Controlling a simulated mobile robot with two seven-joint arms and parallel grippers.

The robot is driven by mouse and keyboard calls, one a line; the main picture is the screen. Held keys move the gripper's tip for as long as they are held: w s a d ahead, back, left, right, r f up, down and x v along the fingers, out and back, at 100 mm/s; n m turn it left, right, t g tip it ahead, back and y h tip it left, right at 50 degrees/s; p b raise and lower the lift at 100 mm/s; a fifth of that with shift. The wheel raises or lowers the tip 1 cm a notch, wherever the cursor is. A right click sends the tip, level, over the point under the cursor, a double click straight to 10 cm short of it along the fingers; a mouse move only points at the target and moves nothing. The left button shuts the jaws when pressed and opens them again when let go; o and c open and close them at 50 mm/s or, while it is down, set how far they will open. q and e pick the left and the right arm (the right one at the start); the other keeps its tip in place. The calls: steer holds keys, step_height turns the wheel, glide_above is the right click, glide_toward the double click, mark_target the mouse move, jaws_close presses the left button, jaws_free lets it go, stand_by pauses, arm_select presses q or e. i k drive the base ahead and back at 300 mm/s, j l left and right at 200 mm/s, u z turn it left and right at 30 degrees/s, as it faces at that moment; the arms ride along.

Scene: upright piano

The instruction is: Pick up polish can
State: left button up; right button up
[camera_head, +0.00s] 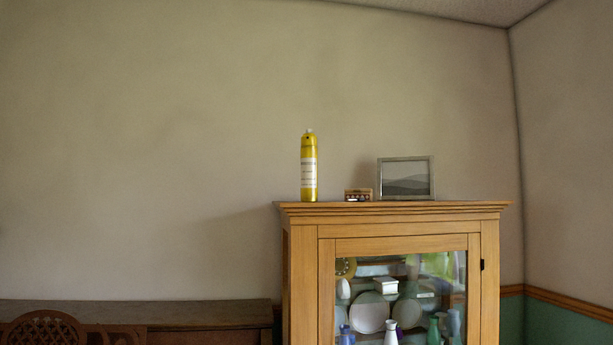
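The polish can (309,168) is a tall yellow can with a pale label and a light-coloured nozzle tip. It stands upright near the left end of the top of a wooden cabinet (398,210). Neither of my grippers shows in the head view, and nothing touches the can.
A small patterned box (358,195) and a framed picture (405,178) stand right of the can. The cabinet's glass door shows plates and vases inside. A dark wooden piece (200,312), perhaps the piano, and a carved chair back (43,330) are lower left. Wall stands behind.

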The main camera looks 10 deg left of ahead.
mark_target(309, 148)
steer(key=i+l+u, duration=0.3)
steer(key=i+l, duration=0.3)
steer(key=i+l+u, duration=0.35)
steer(key=i+l, duration=0.2)
steer(key=l, duration=0.2)
